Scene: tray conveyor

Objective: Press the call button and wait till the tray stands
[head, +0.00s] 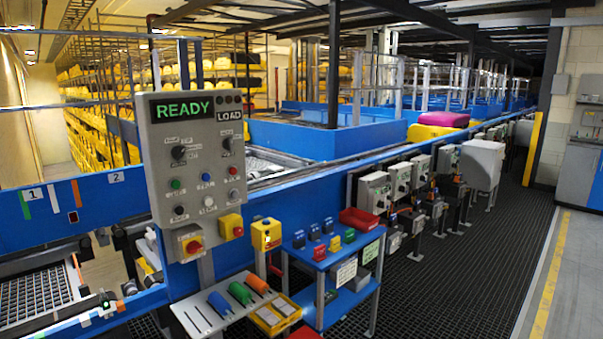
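A grey control panel (194,160) stands upright at the left-centre in the head view. Its display (184,108) reads READY in green, and a small sign (229,115) beside it reads LOAD. Below are a green button (176,184), a blue button (205,179), a red button (233,171) and a white button (209,202). Their labels are too small to read, so I cannot tell which is the call button. A red stop button (194,246) sits on yellow at the panel's foot. I cannot make out a tray on the near conveyor. My gripper is not in view.
A blue-sided conveyor (325,172) runs from the left towards the back right. A blue cart (340,262) with small coloured boxes and a shelf (225,312) with coloured handles stand below the panel. Grey boxes line the conveyor. The dark grated floor (470,270) at right is clear.

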